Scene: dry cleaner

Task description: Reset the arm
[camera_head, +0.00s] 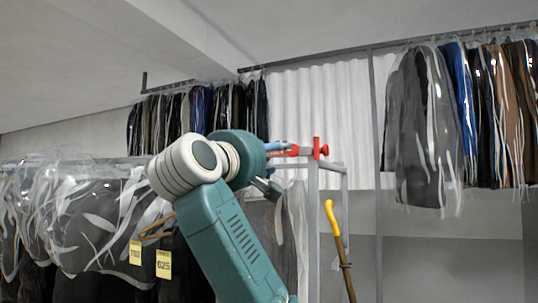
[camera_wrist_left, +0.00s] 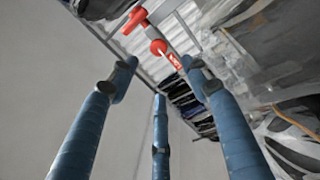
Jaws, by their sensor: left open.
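My left arm rises from the bottom middle of the head view and bends at a white and teal joint. My left gripper (camera_head: 276,148) is partly hidden behind the wrist, with a blue finger showing beside a red fitting on a rack. In the left wrist view, the blue fingers of the left gripper (camera_wrist_left: 160,82) are spread apart with nothing between them. My right gripper is in neither view.
The red fitting (camera_head: 320,148) is on a metal rack close to the gripper; it also shows in the wrist view (camera_wrist_left: 158,46). Bagged garments (camera_head: 95,215) hang at left, more (camera_head: 425,120) at upper right. A yellow-handled stick (camera_head: 332,217) stands right of the arm.

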